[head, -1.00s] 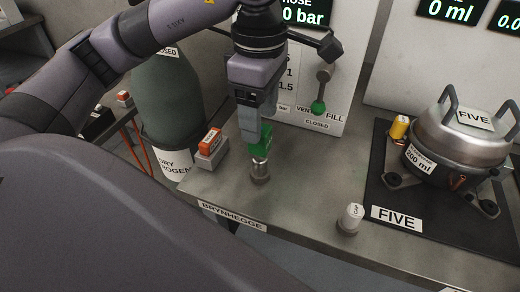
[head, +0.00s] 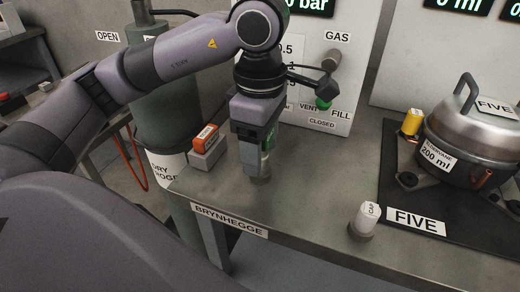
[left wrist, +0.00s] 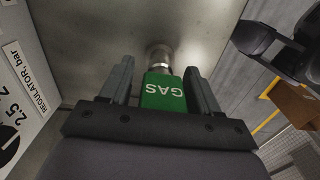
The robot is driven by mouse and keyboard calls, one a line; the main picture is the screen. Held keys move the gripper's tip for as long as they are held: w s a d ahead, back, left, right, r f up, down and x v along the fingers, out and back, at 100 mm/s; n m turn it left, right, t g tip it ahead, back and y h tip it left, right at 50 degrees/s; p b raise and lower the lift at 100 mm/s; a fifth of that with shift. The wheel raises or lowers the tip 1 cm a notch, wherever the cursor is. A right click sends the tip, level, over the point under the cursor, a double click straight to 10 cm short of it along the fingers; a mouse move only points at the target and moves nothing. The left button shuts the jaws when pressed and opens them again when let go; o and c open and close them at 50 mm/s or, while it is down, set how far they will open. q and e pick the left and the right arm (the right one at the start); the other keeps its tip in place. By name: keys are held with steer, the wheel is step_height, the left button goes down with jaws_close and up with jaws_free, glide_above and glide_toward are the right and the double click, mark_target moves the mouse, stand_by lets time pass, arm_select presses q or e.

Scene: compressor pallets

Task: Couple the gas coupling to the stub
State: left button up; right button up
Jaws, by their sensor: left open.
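The green gas coupling (head: 271,137), marked GAS, is mostly hidden behind my left gripper (head: 254,165) in the head view. In the left wrist view the coupling (left wrist: 163,92) lies between the two fingers (left wrist: 160,80), with a gap on each side. My left gripper is open and points down around it. My right gripper is not in view.
An orange-topped grey block (head: 207,147) stands left of the gripper, beside a green gas cylinder (head: 160,120). The panel (head: 340,80) with a green-knobbed lever is close behind. A white cap (head: 366,217) and a pot (head: 466,135) on a black mat stand to the right.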

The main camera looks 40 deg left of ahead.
arm_select(q)
steer(key=shift+f+b, duration=0.15)
steer(key=shift+b, duration=0.2)
stand_by(1.0)
jaws_close()
steer(key=shift+r+p, duration=2.35)
steer(key=shift+r, duration=0.8)
